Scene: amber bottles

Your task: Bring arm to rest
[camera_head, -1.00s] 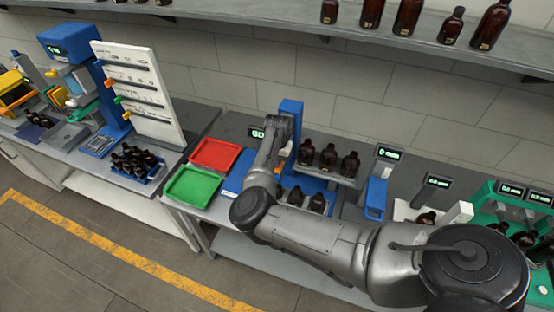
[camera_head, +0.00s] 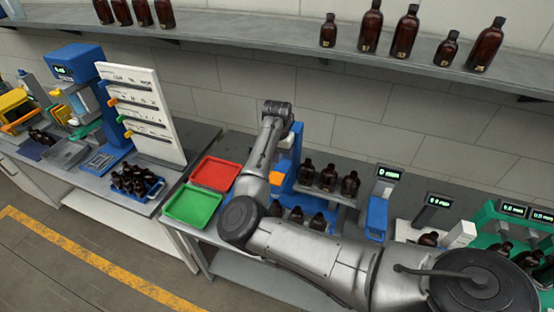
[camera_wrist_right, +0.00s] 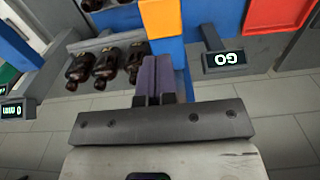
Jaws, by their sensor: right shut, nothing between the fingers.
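My right arm (camera_head: 300,250) comes in from the lower right, bends at the elbow, and its forearm rises to the wrist (camera_head: 277,110) in front of the blue stand (camera_head: 295,145). In the right wrist view my right gripper (camera_wrist_right: 157,68) is shut with its narrow fingers together and nothing between them. The head view does not show its fingers clearly. My left gripper is in neither view.
A red tray (camera_head: 236,173) and a green tray (camera_head: 212,205) lie left of my forearm. Several amber bottles (camera_head: 328,177) stand on a rack right of it. A wall shelf (camera_head: 330,45) with bottles runs above. Scales with displays (camera_head: 388,173) stand at the right.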

